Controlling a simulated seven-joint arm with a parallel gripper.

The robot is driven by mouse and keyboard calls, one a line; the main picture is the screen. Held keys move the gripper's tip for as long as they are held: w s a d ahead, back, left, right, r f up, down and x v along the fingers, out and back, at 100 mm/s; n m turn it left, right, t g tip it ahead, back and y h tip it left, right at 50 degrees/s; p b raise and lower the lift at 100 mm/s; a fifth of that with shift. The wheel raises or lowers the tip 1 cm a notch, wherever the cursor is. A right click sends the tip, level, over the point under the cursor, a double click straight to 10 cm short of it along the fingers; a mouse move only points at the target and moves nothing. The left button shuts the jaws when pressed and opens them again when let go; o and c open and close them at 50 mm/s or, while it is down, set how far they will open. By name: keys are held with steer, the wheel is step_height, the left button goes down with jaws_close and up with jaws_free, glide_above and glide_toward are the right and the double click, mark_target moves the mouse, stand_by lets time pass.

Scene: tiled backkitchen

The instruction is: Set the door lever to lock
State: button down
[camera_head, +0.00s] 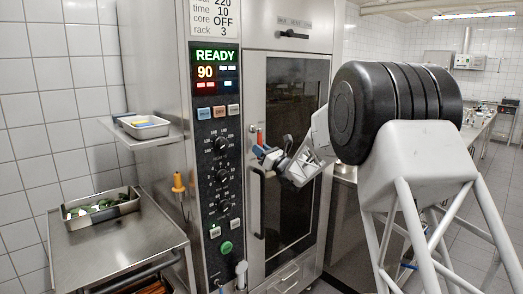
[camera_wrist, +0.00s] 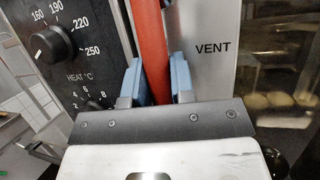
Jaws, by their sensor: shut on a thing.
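The red door lever (camera_head: 259,136) is on the metal strip between the oven's control panel and its glazed door. In the wrist view the red lever (camera_wrist: 152,45) runs up out of the top of the picture, and the word VENT is printed to its right. My gripper (camera_head: 268,153) is at the lever. In the wrist view my gripper's (camera_wrist: 155,80) blue fingers are shut on the lever, one on each side. The lever's lower part is hidden behind my gripper, and no lock mark shows.
The oven door (camera_head: 295,150) looks closed, with a vertical handle (camera_head: 258,205) below my gripper. The control panel (camera_head: 217,160) with knobs is just left; its display reads READY. A side shelf (camera_head: 150,135) with a tray and a steel table (camera_head: 120,240) stand further left.

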stand_by(0.3)
steer(key=c, duration=1)
jaws_free()
steer(key=shift+v, duration=3.85)
steer(key=shift+s, duration=0.15)
